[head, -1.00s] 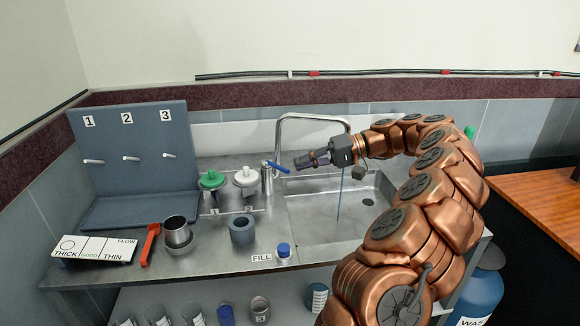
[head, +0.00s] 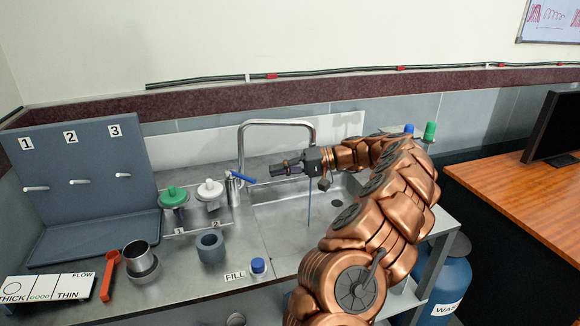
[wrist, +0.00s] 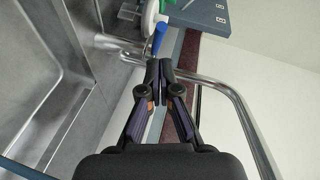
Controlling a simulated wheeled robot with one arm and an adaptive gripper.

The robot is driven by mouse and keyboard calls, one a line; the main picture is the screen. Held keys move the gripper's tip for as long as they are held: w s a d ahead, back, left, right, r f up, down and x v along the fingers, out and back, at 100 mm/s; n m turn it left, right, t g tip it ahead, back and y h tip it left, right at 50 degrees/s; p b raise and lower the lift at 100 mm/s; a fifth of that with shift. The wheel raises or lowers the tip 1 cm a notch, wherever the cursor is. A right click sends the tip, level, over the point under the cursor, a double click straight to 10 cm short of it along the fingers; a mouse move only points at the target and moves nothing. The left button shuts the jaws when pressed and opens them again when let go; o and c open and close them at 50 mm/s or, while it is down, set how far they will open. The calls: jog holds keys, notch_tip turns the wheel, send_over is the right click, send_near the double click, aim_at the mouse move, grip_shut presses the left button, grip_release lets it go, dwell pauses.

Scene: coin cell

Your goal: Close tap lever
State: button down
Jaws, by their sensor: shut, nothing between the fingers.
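The tap lever (head: 243,177) is a blue handle on a metal post at the sink's left back, beside the arched metal spout (head: 277,123). It slopes slightly down to the right. My gripper (head: 273,170) is shut and empty over the sink, its tips just right of the lever's free end. In the wrist view the blue lever (wrist: 159,37) shows just beyond the closed fingertips (wrist: 159,66); whether they touch is unclear. A thin bluish line, like a water stream (head: 309,205), drops below my gripper into the sink.
The metal sink (head: 275,225) is empty. Left of the lever stand a white-topped holder (head: 210,190) and a green-topped one (head: 172,196). A grey ring (head: 210,247) and a blue-capped vial (head: 258,266) are in front.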

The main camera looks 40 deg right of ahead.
aim_at(241, 176)
jog(key=x, duration=0.4)
jog(key=shift+w+a+f+p, duration=0.1)
jog(key=shift+w+a+p, duration=0.1)
jog(key=shift+a+p, duration=0.2)
jog(key=shift+f+b, duration=0.1)
jog(key=shift+b, duration=0.3)
